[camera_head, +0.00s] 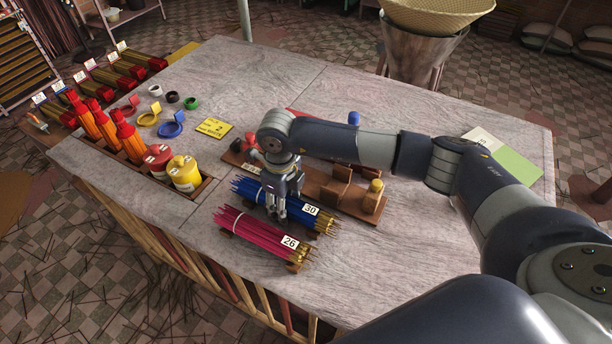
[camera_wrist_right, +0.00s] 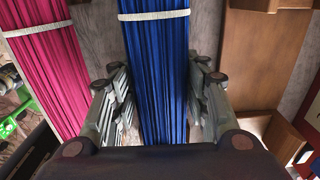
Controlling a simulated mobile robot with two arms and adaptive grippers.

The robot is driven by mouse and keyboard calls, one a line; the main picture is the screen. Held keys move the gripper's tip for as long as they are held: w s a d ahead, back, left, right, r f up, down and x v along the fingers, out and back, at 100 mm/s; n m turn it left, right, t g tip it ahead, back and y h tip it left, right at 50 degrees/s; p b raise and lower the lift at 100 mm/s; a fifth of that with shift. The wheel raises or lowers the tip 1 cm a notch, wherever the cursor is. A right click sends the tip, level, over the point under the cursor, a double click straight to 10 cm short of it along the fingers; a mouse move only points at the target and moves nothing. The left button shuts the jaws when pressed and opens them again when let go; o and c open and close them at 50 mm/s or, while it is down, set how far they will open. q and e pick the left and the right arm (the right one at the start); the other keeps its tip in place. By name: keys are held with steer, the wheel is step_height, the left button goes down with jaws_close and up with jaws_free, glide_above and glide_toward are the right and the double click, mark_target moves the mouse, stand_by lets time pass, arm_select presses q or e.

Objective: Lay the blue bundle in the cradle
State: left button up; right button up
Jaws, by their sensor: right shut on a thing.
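The blue bundle (camera_head: 250,192) of sticks, tied with a white band and tagged 30, lies on the table beside the pink bundle. My right gripper (camera_head: 277,212) reaches down over its middle and is shut on it. In the right wrist view the blue bundle (camera_wrist_right: 157,75) runs between the two fingers (camera_wrist_right: 160,110). What looks like the cradle, a brown wooden base (camera_head: 346,204) with upright blocks, stands just behind and to the right of the bundle, partly hidden by my arm. My left gripper is out of view.
The pink bundle (camera_head: 262,234), tagged 26, lies close in front. A yellow card (camera_head: 213,128) lies mid-table. The table's front right is bare.

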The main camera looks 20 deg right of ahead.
steer(key=shift+r+p, duration=1.4)
steer(key=shift+r, duration=1.15)
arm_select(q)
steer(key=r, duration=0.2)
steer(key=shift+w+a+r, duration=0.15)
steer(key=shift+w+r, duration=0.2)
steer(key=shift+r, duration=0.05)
arm_select(e)
steer(key=shift+w, duration=0.1)
steer(key=w+d+r+p, duration=0.2)
steer(key=w+d+r, duration=0.35)
steer(key=d, duration=0.35)
steer(key=shift+w+f+b, duration=0.2)
steer(key=shift+f+b, duration=1.05)
steer(key=shift+f, duration=0.95)
steer(key=shift+w+f+b, duration=0.15)
steer(key=shift+f+b, duration=1.1)
steer(key=shift+f, duration=0.95)
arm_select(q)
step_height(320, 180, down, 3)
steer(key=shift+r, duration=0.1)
arm_select(e)
steer(key=o, duration=0.9)
